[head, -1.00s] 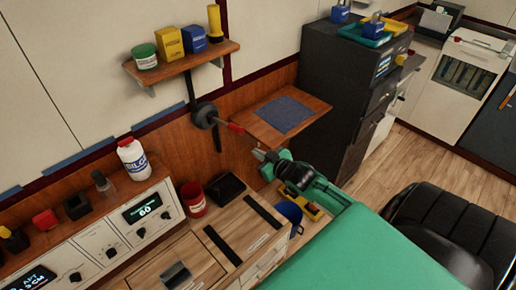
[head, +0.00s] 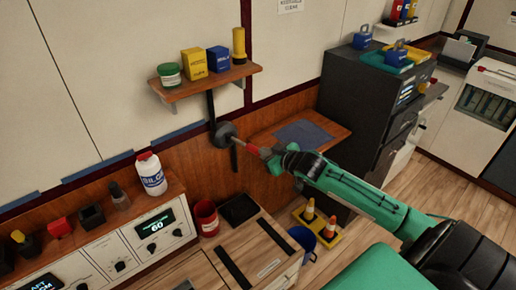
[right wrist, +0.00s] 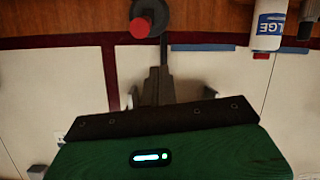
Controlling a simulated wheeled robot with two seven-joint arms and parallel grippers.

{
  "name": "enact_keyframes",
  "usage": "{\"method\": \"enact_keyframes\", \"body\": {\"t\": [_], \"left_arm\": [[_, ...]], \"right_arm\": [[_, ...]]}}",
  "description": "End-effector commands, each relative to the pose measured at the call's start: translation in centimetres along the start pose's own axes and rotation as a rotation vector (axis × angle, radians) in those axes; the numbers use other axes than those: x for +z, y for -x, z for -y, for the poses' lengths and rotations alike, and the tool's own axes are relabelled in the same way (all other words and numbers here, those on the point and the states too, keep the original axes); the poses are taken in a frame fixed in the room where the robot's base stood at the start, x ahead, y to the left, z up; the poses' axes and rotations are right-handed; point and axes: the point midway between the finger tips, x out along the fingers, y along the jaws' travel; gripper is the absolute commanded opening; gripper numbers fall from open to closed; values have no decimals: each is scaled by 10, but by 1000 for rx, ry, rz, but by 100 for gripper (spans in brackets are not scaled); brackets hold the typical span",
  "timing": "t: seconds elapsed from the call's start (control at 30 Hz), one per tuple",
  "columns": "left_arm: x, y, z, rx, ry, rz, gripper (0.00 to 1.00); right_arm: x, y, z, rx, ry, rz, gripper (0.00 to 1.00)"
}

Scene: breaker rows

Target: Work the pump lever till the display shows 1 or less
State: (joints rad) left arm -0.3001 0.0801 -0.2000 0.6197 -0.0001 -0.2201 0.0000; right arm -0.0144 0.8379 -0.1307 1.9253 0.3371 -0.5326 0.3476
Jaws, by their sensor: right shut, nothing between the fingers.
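The pump lever has a dark round hub (head: 225,131) on the wooden wall panel and a red grip (head: 250,148) pointing out to the right. In the right wrist view the red grip (right wrist: 141,27) shows end-on in front of the dark hub. My right gripper (head: 267,154) is shut and empty, its tips close to the grip's outer end; I cannot tell whether they touch. The closed fingers also show in the right wrist view (right wrist: 155,85). The display (head: 157,222) on the white console reads 60. My left gripper is out of view.
A small shelf (head: 204,83) with several containers hangs above the lever. A wooden ledge (head: 335,129) with a dark mat lies right of it. A white BILGE bottle (head: 151,175) and a red cup (head: 207,218) stand lower left.

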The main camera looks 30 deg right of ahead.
Motion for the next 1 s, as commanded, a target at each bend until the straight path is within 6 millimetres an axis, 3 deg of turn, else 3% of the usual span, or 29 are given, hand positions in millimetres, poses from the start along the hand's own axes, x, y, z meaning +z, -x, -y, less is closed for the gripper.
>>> {"method": "enact_keyframes", "body": {"t": [0.1, 0.33, 0.8, 1.0], "left_arm": [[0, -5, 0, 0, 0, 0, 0], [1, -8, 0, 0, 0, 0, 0], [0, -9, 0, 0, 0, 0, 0], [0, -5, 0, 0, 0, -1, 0]], "right_arm": [[-23, 3, -7, 1, 13, 48, 0], [-44, 14, -16, 19, 14, 129, 0], [-48, 18, -20, 29, 12, 155, 0], [-47, 10, -20, 28, 9, 154, 0]]}}
